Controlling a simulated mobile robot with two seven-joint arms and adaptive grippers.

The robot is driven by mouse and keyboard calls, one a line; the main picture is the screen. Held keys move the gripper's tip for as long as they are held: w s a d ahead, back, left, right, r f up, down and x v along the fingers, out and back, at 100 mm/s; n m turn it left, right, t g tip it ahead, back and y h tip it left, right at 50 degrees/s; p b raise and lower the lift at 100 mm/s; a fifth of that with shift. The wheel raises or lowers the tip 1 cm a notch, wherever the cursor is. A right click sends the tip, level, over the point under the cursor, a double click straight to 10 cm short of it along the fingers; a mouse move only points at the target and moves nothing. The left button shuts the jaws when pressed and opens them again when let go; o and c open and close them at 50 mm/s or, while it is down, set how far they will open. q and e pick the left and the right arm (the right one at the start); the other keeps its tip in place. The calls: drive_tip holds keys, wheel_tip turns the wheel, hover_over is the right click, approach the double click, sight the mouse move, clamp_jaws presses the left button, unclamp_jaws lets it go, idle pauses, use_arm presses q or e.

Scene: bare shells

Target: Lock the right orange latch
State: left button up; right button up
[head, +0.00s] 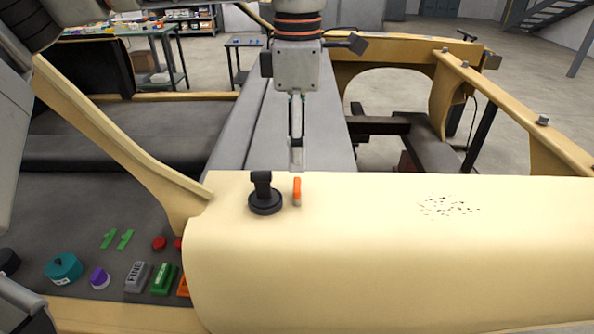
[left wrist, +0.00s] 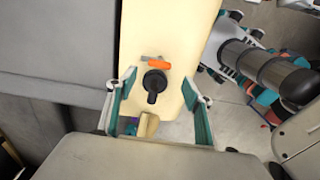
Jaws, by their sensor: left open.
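One orange latch (head: 297,190) is in view, near the far edge of a cream armrest panel (head: 400,265). In the head view it points roughly away from me, just right of a black knob (head: 264,196). My left gripper (head: 296,160) hangs fingers down beyond the latch, apart from it. The left wrist view shows the latch (left wrist: 158,64) and the black knob (left wrist: 155,84) between the spread, empty fingers of this gripper (left wrist: 160,84). The latch's base is too small to make out. My right gripper is not in view.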

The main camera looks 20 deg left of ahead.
sight(297, 184)
use_arm(q)
drive_tip(key=shift+f, duration=3.85)
drive_tip(key=c, duration=1.1)
